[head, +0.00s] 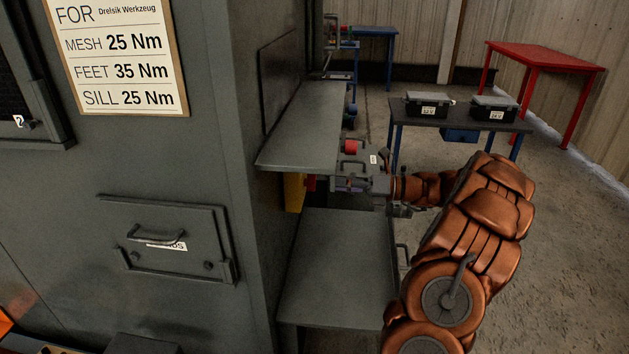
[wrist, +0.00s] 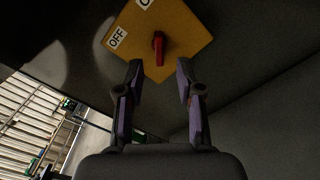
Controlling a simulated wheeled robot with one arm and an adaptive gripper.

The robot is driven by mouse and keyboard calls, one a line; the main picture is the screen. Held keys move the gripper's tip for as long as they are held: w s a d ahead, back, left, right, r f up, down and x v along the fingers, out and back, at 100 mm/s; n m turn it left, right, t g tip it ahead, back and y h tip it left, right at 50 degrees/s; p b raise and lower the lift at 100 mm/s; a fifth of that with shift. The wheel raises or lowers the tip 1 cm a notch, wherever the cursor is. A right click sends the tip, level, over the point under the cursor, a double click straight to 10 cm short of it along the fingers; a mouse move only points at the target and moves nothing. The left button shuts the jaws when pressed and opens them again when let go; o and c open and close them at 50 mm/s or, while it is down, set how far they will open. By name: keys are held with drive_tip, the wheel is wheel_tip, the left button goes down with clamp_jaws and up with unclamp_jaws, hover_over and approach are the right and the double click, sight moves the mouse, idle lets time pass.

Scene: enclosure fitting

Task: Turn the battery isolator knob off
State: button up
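The battery isolator knob (wrist: 158,48) is a red handle on a yellow plate (wrist: 185,28) in the wrist view. The plate is tilted like a diamond and carries an OFF label at its left corner and a partly cut-off label at the top. My gripper (wrist: 158,72) is open, with its two purple-padded fingers apart just below the knob in the picture. The knob lies in line with the gap; I see no contact. In the head view the yellow plate (head: 294,192) shows only as a sliver below the shelf, partly hidden, with my gripper (head: 340,184) beside it.
A grey shelf (head: 305,120) juts out above my gripper and a lower grey shelf (head: 335,265) lies below. The tall grey cabinet (head: 215,70) stands to the left. A dark table (head: 455,118) with two black cases and a red table (head: 545,57) stand behind.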

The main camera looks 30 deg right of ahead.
sight(311, 183)
drive_tip(key=x, duration=0.5)
drive_tip(key=shift+w+a, duration=0.15)
drive_tip(key=shift+a, duration=0.2)
clamp_jaws()
